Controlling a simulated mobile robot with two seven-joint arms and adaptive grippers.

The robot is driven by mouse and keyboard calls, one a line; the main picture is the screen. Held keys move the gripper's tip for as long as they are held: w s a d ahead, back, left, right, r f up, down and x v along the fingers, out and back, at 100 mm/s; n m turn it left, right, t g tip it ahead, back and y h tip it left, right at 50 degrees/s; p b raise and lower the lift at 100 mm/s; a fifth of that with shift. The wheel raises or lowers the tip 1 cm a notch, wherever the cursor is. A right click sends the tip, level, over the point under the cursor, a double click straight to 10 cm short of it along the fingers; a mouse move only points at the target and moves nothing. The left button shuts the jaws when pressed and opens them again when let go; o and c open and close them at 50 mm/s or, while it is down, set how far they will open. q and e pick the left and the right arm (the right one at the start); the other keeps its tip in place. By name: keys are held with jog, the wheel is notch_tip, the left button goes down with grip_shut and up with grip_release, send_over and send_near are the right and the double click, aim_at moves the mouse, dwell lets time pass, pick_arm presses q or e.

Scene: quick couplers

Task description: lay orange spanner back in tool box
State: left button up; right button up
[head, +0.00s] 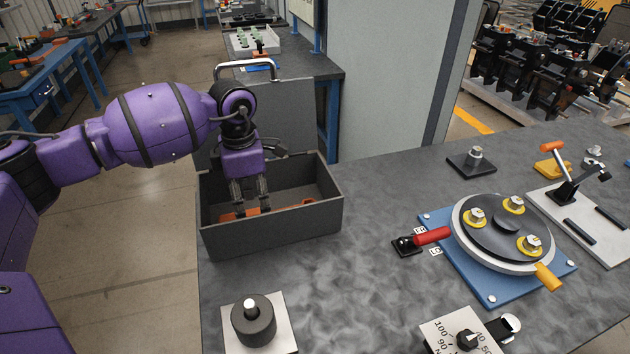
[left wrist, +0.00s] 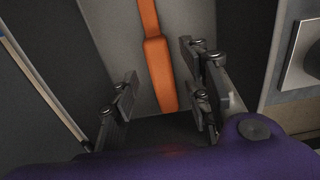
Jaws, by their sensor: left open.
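The orange spanner (head: 296,206) lies in the dark grey tool box (head: 275,230), low down on its floor as far as I can see. It also shows in the left wrist view (left wrist: 159,70), running lengthwise between the spread fingers. My left gripper (head: 250,204) reaches down into the box from above, over the left part of the spanner. Its fingers stand apart, with the spanner clear between them in the left wrist view (left wrist: 162,98). The front wall hides part of the spanner. My right gripper is not in view.
The box stands at the bench's left edge, with a metal handle (head: 245,66) behind it. A black knob on a white plate (head: 254,321) is in front. A blue plate with a round fixture (head: 502,235) and a red lever (head: 431,236) are right. The middle bench is clear.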

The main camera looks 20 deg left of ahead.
pick_arm(q)
notch_tip(320, 180, up, 9)
jog(key=shift+f, duration=0.15)
dwell(1.3)
